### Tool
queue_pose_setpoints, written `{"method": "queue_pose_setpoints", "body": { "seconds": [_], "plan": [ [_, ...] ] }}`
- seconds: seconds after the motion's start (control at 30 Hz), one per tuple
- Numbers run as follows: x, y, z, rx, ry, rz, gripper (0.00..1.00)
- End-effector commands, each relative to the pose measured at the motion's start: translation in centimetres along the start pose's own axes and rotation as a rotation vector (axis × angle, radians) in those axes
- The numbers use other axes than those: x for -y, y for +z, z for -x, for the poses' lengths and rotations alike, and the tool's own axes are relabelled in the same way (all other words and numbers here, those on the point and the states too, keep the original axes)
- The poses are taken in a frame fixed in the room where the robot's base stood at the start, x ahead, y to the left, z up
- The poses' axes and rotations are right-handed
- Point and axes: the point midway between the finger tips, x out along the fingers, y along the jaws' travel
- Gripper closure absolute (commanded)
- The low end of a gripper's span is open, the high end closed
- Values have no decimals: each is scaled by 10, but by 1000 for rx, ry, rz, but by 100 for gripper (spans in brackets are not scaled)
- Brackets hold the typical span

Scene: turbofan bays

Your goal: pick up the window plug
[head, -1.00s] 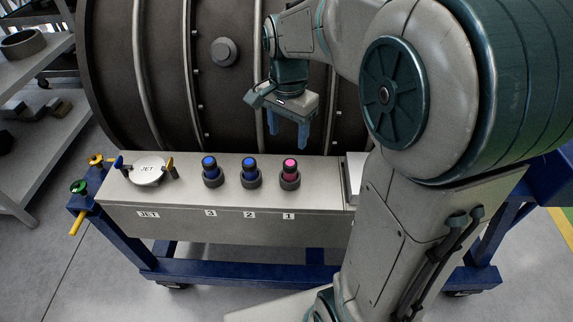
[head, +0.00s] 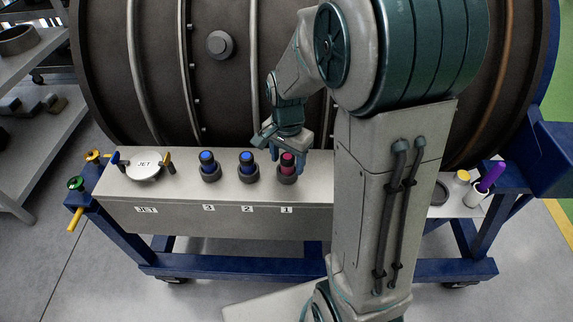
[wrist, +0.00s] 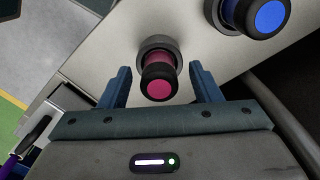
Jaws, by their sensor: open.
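A magenta plug with a dark cap (head: 287,161) stands upright in a dark round holder above label 1 on the grey bench top. In the wrist view the magenta plug (wrist: 159,84) shows between my two fingers, with a gap on each side. My gripper (head: 287,157) is open and empty, low over that plug, and partly covers it in the head view. It also shows in the wrist view (wrist: 160,70). Two blue plugs with dark caps stand to the left, at label 2 (head: 246,165) and label 3 (head: 208,164). No label reads "window plug".
A round JET piece (head: 144,167) with upright handles sits at the bench's left end. The large ribbed engine casing (head: 160,80) rises close behind the bench. At the right are a purple item (head: 491,176) in a white cup and a yellow-topped jar (head: 461,177).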

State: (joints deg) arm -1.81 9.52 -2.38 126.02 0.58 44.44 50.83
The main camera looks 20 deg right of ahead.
Motion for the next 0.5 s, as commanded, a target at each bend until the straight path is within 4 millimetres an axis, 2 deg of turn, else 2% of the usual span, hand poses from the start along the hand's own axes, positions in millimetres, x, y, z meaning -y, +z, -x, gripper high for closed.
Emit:
{"method": "queue_pose_setpoints", "body": {
  "seconds": [0.1,0.17,0.2,0.3,0.5],
  "plan": [
    [0,0,0,0,0,0,42],
    [0,0,0,0,0,0,56],
    [0,0,0,0,0,0,67],
    [0,0,0,0,0,0,93],
    [0,0,1,0,0,1,93]
  ]
}}
